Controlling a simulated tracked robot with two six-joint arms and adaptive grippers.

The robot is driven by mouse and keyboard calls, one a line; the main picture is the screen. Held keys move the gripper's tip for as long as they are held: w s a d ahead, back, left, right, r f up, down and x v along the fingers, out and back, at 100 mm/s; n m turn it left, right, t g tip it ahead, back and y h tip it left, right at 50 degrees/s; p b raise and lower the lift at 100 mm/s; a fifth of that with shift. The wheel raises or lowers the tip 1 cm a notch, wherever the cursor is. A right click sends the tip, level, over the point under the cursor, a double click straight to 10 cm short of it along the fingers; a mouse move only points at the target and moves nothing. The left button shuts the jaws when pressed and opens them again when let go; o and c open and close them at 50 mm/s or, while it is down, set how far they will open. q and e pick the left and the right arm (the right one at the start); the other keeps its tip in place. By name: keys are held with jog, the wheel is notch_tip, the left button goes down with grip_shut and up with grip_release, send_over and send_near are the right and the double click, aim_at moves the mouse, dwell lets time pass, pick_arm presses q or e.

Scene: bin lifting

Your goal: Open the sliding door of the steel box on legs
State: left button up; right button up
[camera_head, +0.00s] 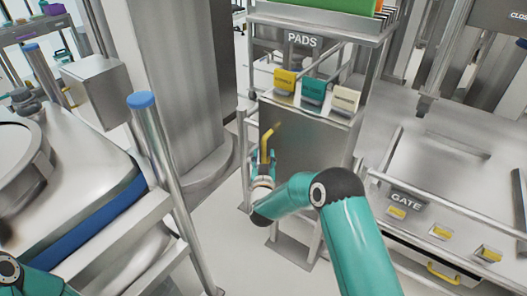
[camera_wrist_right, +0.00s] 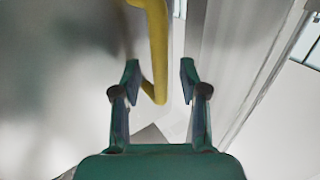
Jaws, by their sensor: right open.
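The steel box on legs (camera_head: 318,142) stands in the middle of the head view, its plain front panel facing me. A yellow bar handle (camera_head: 266,143) stands upright at the panel's left side. My right gripper (camera_head: 263,163) is open just at the handle's lower part. Contact cannot be told. The box's panel fills the left of that view. My left gripper is out of view; only part of my left arm shows at bottom left.
Yellow, teal and cream blocks (camera_head: 313,91) sit on the ledge above the box, under a PADS sign (camera_head: 302,40). A steel bench with a GATE label (camera_head: 406,200) stands at right. A blue-capped post (camera_head: 141,100) and steel frame stand at left.

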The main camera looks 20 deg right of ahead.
jog(key=shift+x, duration=1.35)
jog(key=shift+s, duration=0.1)
grip_shut()
